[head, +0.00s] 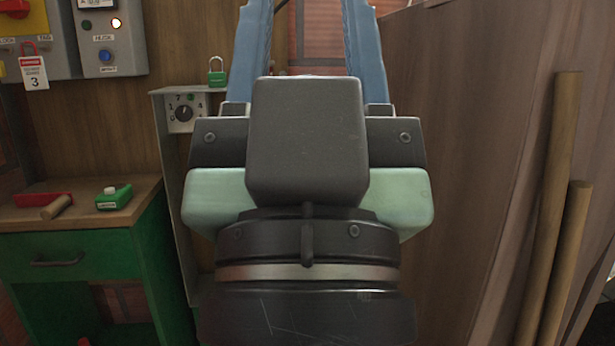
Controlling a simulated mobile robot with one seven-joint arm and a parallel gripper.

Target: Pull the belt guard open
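My gripper (307,20) fills the middle of the head view, seen from behind. Its two blue fingers stand well apart and point away towards the top edge. The fingertips are cut off by the frame. I cannot pick out the belt guard with certainty. My gripper and wrist hide the middle of the scene.
Above are control boxes (112,38), a dial box (185,113) and a green padlock (217,72). A tall wooden panel (470,90) and wooden poles (551,200) crowd the right.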

